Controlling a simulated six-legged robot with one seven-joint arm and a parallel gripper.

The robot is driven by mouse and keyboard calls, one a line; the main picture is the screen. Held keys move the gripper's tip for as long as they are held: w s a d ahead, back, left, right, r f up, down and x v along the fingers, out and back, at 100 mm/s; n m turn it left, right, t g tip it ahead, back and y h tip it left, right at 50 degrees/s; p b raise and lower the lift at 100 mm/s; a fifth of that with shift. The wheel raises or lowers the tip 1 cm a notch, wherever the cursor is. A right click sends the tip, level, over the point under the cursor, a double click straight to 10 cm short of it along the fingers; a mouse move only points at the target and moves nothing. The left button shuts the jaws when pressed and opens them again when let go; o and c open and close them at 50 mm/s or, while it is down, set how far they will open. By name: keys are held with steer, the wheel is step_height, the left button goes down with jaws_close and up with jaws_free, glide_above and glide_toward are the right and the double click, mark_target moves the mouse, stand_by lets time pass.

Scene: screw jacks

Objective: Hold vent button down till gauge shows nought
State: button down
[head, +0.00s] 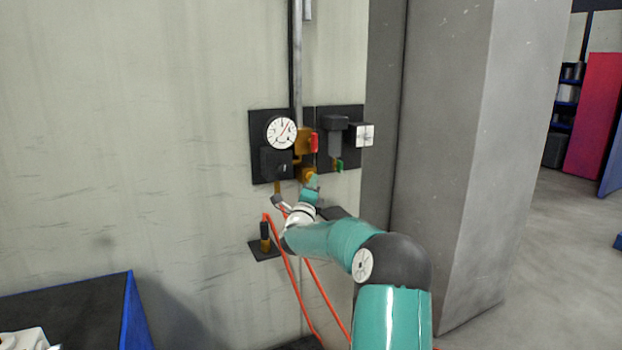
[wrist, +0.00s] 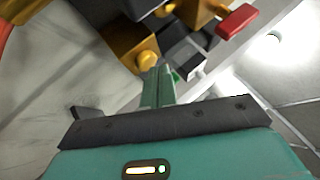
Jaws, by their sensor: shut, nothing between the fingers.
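The round white gauge (head: 281,132) is on a black wall panel in the head view. A thin red needle slants to the upper right; the scale is too small to read. In the wrist view, a yellow domed button (wrist: 147,60) sticks out of a brass block (wrist: 127,43); I take it to be the vent button. My gripper (wrist: 158,72) is shut and empty, its fingertips close beside the button; I cannot tell whether they touch. In the head view, my gripper (head: 312,182) is just below the brass fitting (head: 307,174), and my arm hides what lies below.
A red handle (head: 314,142), a dark filter bowl (head: 335,138), a green tap (head: 340,166) and a square white dial (head: 362,134) are close by on the right. An orange hose (head: 284,262) hangs below. A grey pillar (head: 440,140) stands to the right.

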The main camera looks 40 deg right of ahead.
steer(key=shift+w+d, duration=0.15)
steer(key=shift+w, duration=0.35)
stand_by(2.0)
steer(key=shift+s, duration=0.1)
stand_by(0.6)
steer(key=shift+s+a, duration=0.25)
steer(key=shift+s, duration=0.55)
steer(key=shift+s, duration=0.1)
steer(key=s, duration=0.1)
steer(key=s+a, duration=0.1)
steer(key=s, duration=0.2)
steer(key=shift+s+a, duration=0.25)
steer(key=shift+s, duration=0.1)
